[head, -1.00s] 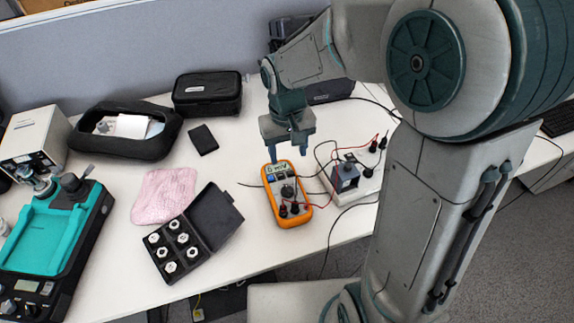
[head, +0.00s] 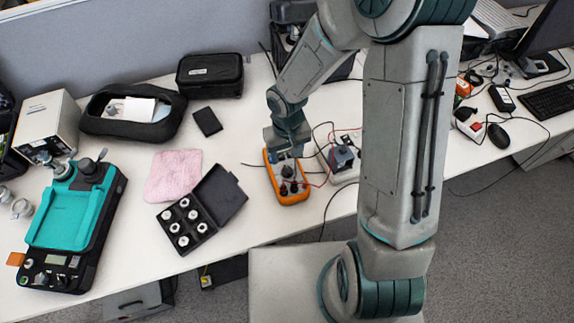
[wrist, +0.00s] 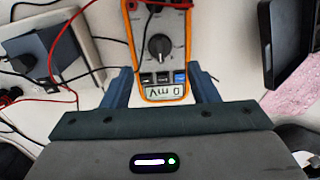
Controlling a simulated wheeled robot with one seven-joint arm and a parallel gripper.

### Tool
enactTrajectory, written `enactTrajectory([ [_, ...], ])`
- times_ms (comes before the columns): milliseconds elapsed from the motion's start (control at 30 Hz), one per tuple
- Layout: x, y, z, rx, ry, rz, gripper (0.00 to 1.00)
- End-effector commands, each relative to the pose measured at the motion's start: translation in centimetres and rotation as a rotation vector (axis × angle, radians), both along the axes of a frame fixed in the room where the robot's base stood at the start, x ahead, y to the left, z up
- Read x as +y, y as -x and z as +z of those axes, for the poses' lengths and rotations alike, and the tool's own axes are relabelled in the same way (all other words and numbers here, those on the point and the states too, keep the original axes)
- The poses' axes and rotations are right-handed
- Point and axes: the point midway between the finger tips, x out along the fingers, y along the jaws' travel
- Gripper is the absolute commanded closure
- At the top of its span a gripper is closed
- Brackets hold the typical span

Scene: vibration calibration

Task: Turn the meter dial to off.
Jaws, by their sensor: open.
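The orange multimeter (head: 290,197) lies face up on the white table. In the head view my gripper (head: 287,148) hides the display.
Red and black leads run from the meter to a small grey device (head: 343,158) on its right. An open black case (head: 222,194) with several white-topped pieces and a pink cloth (head: 172,175) lie to the left. The table's front edge is close to the meter.

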Motion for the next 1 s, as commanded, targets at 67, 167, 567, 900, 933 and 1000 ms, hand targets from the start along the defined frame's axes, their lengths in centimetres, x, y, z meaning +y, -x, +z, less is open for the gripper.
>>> enactTrajectory([
  [67,0.1,0.2,-1.8,0.006,0.001,0.003,0.46],
  [167,0.1,0.1,-3.5,0.004,0.000,0.003,0.46],
  [567,0.0,0.0,-6.7,0.000,0.000,0.002,0.46],
  [900,0.0,0.0,-6.7,0.000,0.000,0.001,0.71],
  [933,0.0,0.0,-6.7,0.000,0.000,0.001,0.80],
  [1000,0.0,0.0,-6.7,0.000,0.000,0.001,0.90],
])
